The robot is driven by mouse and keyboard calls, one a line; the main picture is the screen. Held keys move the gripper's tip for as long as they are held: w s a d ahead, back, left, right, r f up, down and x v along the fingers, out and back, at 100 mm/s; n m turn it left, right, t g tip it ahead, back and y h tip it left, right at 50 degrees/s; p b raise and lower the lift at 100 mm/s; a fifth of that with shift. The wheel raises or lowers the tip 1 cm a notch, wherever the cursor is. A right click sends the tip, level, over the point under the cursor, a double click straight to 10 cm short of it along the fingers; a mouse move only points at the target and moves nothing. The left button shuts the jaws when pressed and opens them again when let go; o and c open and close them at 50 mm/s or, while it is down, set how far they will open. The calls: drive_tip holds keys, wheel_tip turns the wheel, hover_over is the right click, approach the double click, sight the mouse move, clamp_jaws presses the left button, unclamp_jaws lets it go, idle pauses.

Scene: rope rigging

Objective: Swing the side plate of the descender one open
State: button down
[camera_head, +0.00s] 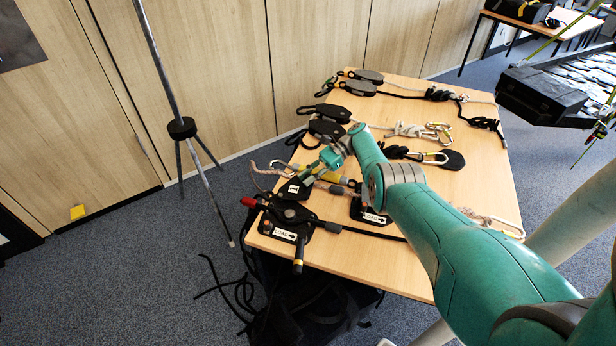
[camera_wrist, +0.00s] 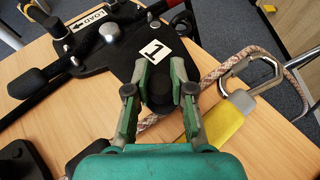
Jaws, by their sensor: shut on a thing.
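Descender one (camera_head: 289,214) lies near the left front corner of the table, a dark device with a red-ended part and a white LOAD label. Its black side plate (camera_wrist: 125,52) carries a white label with a 1, and the label also shows in the head view (camera_head: 293,190). My gripper (camera_wrist: 158,82) is shut on a dark tab at the near end of the side plate, just below the label. In the head view my gripper (camera_head: 308,176) reaches this plate from the upper right. The fingers partly hide the tab.
A second device with a LOAD label (camera_head: 373,217) sits just right of descender one. A yellow-sleeved carabiner (camera_wrist: 224,122) and a patterned rope (camera_wrist: 236,62) lie close beside my gripper. Pulleys and knotted ropes fill the far table (camera_head: 395,95). A tripod (camera_head: 183,128) stands left.

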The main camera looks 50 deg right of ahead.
drive_tip(key=c, duration=1)
unclamp_jaws()
drive_tip(key=shift+a+f, duration=0.1)
drive_tip(key=shift+f, duration=0.05)
drive_tip(key=shift+s, duration=0.15)
